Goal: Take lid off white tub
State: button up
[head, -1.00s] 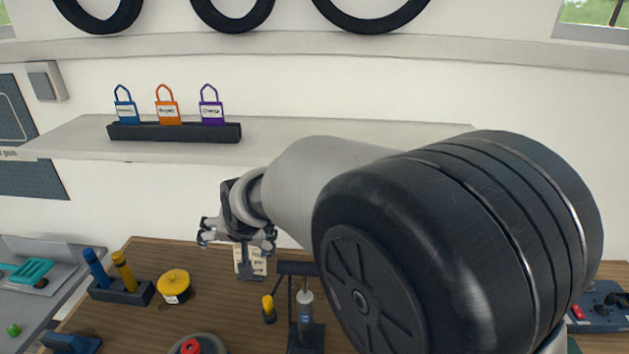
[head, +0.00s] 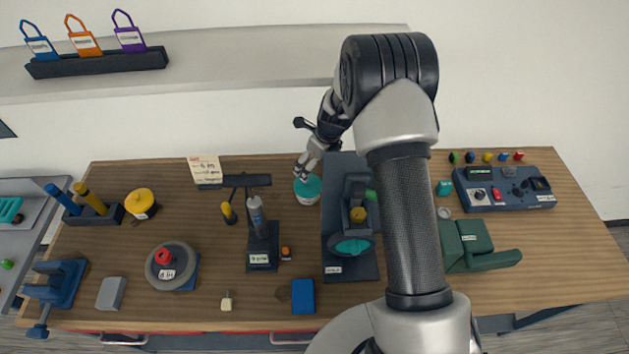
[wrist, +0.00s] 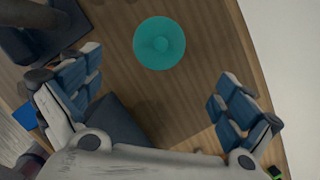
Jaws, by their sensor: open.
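The white tub (head: 308,199) stands upright toward the back of the wooden bench, with a teal lid (head: 307,187) on it. The lid lies beyond the fingertips, apart from both.
A black stand with a tube (head: 262,240) is left of the tub. A dark machine (head: 352,215) on a plate is close on its right. A yellow-lidded pot (head: 140,202) is farther left.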

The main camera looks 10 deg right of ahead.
aim_at(309, 181)
jog(key=x, duration=1.2)
jog(key=shift+d+b, duration=0.15)
jog(key=shift+b, duration=0.25)
jog(key=shift+s, duration=0.1)
jog(key=c, duration=1.1)
jog(key=shift+s, duration=0.2)
jog(key=c, duration=0.5)
